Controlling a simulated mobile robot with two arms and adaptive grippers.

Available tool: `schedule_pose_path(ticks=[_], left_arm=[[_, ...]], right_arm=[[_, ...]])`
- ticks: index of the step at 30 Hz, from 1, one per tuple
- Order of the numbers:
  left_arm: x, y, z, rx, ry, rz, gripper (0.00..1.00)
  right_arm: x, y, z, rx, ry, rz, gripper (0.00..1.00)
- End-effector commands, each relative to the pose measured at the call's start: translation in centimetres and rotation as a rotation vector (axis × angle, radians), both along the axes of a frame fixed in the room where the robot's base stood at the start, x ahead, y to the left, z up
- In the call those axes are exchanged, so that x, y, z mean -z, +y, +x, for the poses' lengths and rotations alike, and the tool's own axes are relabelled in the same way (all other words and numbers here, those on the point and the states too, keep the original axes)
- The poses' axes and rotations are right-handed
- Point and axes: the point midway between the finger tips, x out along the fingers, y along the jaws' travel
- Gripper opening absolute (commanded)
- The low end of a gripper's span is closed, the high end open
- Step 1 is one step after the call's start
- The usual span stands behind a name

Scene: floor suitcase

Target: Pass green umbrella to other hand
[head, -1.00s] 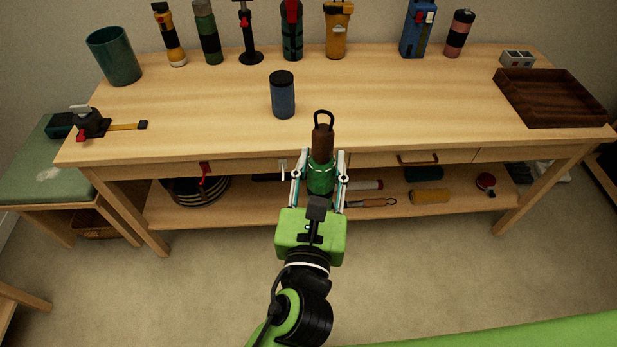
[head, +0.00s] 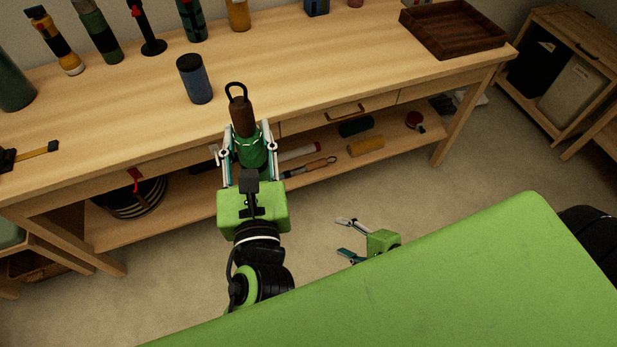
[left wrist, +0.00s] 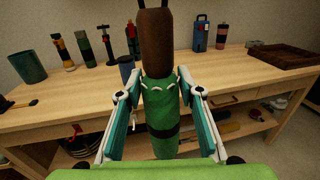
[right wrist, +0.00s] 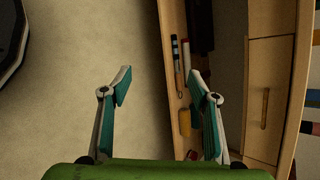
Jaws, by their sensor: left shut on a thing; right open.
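The green umbrella (head: 250,148) has a brown handle with a dark loop at its top. My left gripper (head: 247,142) is shut on its green body and holds it upright in front of the workbench's front edge. In the left wrist view the umbrella (left wrist: 162,100) stands between the two fingers, handle up. My right gripper (head: 345,238) is open and empty, low over the floor, to the right of and below the left gripper. In the right wrist view its fingers (right wrist: 160,90) are spread with nothing between them.
The workbench (head: 290,70) carries a blue canister (head: 194,78), several bottle-like items along the back and a dark wooden tray (head: 455,28). Its lower shelf holds a yellow roll (head: 366,146) and other small things. A wooden cabinet (head: 560,70) stands at right. Floor between is clear.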

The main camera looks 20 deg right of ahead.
Motion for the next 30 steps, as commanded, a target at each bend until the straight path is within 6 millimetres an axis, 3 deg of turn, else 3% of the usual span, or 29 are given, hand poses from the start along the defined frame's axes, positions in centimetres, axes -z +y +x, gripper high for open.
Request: schedule_pose_path(ticks=[1,7,12,15,21,30], left_arm=[[-0.1,0.0,0.0,0.000,-0.002,0.000,0.00],[-0.1,0.0,0.0,0.000,-0.002,0.000,0.00],[-0.1,0.0,0.0,0.000,-0.002,0.000,0.00],[-0.1,0.0,0.0,0.000,-0.002,0.000,0.00],[-0.1,0.0,0.0,0.000,-0.002,0.000,0.00],[-0.1,0.0,0.0,0.000,-0.002,0.000,0.00]], right_arm=[[-2.9,0.6,0.9,0.034,-0.019,0.092,0.55],[-14.2,4.0,3.1,0.128,-0.040,0.499,0.55],[-23.3,7.0,3.0,0.137,-0.010,0.818,0.55],[-27.7,8.4,2.4,0.123,0.023,0.966,0.55],[-32.8,10.1,1.3,0.096,0.077,1.140,0.55],[-34.0,11.9,2.6,0.084,0.092,1.178,0.55]])
